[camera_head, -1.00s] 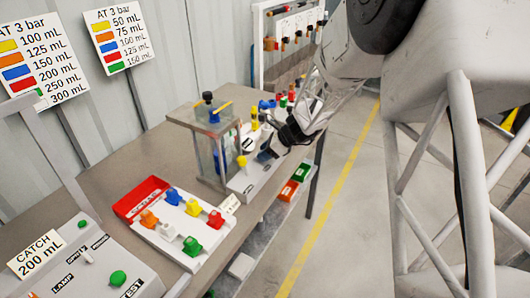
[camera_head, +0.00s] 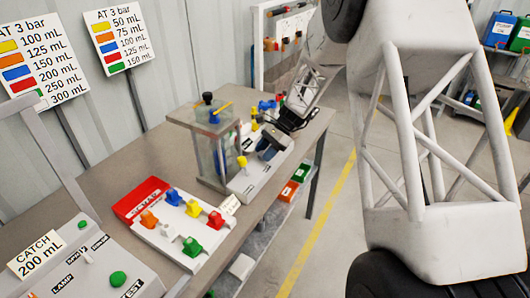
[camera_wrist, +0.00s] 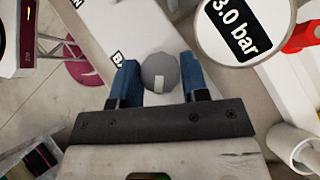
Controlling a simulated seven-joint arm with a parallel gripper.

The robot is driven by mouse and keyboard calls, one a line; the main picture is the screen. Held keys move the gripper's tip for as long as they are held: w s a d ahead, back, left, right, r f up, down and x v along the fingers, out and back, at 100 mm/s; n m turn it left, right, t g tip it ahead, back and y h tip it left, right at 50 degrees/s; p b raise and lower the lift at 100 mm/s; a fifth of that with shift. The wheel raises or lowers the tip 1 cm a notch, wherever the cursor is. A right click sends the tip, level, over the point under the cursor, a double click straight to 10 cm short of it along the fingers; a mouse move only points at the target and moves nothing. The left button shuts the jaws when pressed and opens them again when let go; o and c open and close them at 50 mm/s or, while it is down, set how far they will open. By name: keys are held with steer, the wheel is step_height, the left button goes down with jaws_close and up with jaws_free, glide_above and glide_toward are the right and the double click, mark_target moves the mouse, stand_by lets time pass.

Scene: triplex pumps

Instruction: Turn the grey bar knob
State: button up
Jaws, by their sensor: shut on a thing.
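The grey bar knob (camera_wrist: 161,72) is round with a pale mark on its face, in the middle of the wrist view. My gripper (camera_wrist: 159,68) has its two blue fingers on either side of the knob, shut on it. In the head view my gripper (camera_head: 268,150) reaches down over the grey panel (camera_head: 243,187) beside the clear tank; there my gripper hides the knob. A label beginning with "BA" (camera_wrist: 117,57) lies just left of the knob in the wrist view. A round gauge (camera_wrist: 240,28) reading "3.0 bar" is up and right of it.
The clear tank (camera_head: 212,155) stands close left of my gripper, with a yellow-handled valve on top. A tray (camera_head: 178,228) of coloured parts and a control box (camera_head: 90,265) are nearer on the bench. In the wrist view a red part (camera_wrist: 303,38) is at the right.

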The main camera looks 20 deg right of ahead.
steer(key=n+g+h, duration=0.1)
steer(key=n+g, duration=0.1)
steer(key=n+g+h, duration=0.1)
steer(key=n, duration=0.2)
steer(key=shift+w+a+n+g, duration=0.15)
steer(key=shift+n+g, duration=0.15)
steer(key=shift+g, duration=0.1)
steer(key=shift+n+g+h, duration=1)
steer(key=shift+n+h, duration=0.6)
steer(key=shift+n, duration=0.7)
steer(key=o, duration=0.9)
